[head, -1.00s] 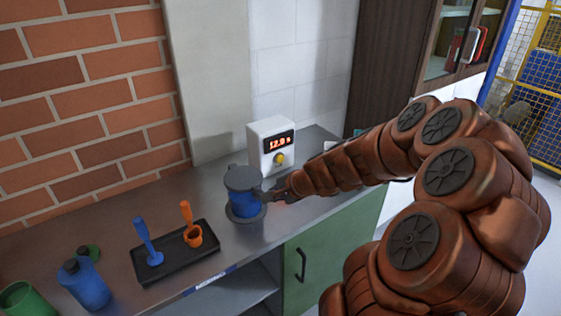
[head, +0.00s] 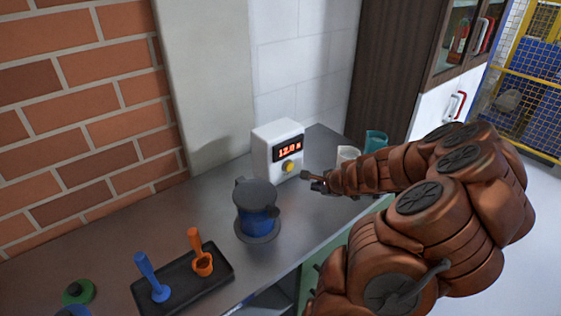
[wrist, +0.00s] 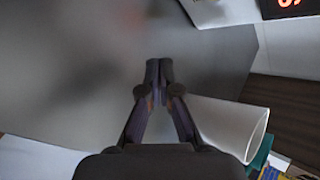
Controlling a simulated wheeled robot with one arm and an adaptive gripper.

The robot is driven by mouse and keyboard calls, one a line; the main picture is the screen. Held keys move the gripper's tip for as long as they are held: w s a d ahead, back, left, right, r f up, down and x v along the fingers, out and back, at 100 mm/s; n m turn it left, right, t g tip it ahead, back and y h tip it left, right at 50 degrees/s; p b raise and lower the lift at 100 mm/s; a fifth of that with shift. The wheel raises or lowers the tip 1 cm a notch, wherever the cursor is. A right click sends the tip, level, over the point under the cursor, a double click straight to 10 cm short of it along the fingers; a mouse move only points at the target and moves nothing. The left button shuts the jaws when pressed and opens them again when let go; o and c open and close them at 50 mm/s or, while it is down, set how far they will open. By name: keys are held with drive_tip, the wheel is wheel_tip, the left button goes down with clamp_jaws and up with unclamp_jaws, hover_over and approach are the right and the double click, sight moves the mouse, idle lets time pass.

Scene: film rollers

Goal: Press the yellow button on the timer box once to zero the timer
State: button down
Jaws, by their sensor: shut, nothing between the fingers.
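The timer box (head: 266,150) is a white box standing against the wall on the steel counter. Its red display (head: 288,149) reads about 12.0. The yellow button (head: 289,166) sits below the display on the front face. In the wrist view part of the red display (wrist: 290,3) shows at the top right; the button is not in that view. My gripper (head: 308,177) is in front of the box, to the right of and slightly below the button, with a gap between them. Its fingers (wrist: 159,66) are together and empty in the wrist view.
A blue tank with a dark lid (head: 256,207) stands left of my gripper. A black tray (head: 222,268) holds a blue and an orange tool. A white cup (head: 348,154) and a teal cup (head: 376,140) stand behind my arm. A green lid (head: 78,291) lies at the left.

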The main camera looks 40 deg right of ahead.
sight(289, 167)
drive_tip(key=shift+w, duration=0.15)
drive_tip(key=shift+w, duration=0.1)
drive_tip(key=shift+w+d+p, duration=0.1)
drive_tip(key=shift+w+p, duration=0.8)
drive_tip(key=shift+w, duration=3.4)
drive_tip(key=shift+w, duration=0.1)
drive_tip(key=shift+w, duration=0.35)
drive_tip(key=shift+w+p, duration=0.35)
drive_tip(key=shift+w, duration=0.1)
drive_tip(key=shift+s, duration=0.9)
drive_tip(key=shift+s, duration=0.1)
